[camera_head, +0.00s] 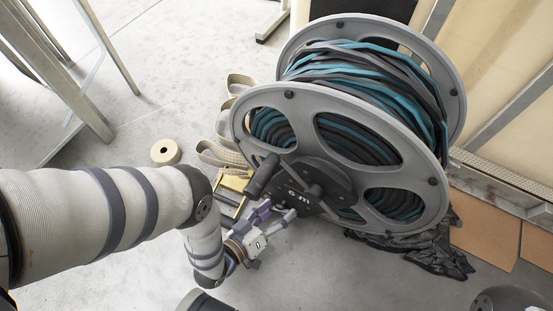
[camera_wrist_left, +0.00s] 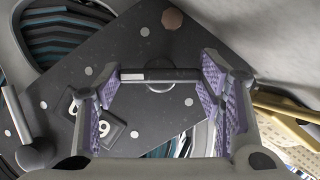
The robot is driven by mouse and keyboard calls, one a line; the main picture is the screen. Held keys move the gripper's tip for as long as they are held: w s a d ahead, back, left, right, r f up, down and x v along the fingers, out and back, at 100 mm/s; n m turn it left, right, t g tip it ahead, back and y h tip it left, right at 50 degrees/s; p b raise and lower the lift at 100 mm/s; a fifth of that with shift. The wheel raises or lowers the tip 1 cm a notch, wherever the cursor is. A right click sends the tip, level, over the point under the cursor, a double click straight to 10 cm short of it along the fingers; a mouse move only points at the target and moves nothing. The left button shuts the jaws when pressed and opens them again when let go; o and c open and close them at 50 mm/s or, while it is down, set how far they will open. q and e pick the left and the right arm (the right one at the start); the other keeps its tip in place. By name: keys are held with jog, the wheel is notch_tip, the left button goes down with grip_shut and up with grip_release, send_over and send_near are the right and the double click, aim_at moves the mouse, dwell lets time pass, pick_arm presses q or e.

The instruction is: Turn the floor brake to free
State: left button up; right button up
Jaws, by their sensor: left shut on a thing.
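The hose reel (camera_head: 340,120) stands on the floor, wound with dark and teal hose. Its dark hub plate (camera_head: 312,185) faces me and also fills much of the left wrist view (camera_wrist_left: 140,45). A dark crank handle (camera_head: 264,175) sticks out from the hub. My left gripper (camera_head: 283,212) is at the plate's lower left edge. In the left wrist view its purple-padded fingers (camera_wrist_left: 160,92) are on either side of a short dark bar with a pale mark (camera_wrist_left: 178,75), apparently the brake lever, and shut on it. Any free or locked marking is not readable. My right gripper is not in view.
A yellow frame (camera_head: 232,186) and a beige strap (camera_head: 222,150) lie close left of the reel. A tape roll (camera_head: 166,152) is on the floor. Black crumpled sheeting (camera_head: 440,250) and cardboard (camera_head: 485,230) lie at right.

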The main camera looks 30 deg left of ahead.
pick_arm(q)
jog(key=shift+w, duration=0.15)
jog(key=o, duration=1.1)
jog(key=shift+o, duration=0.2)
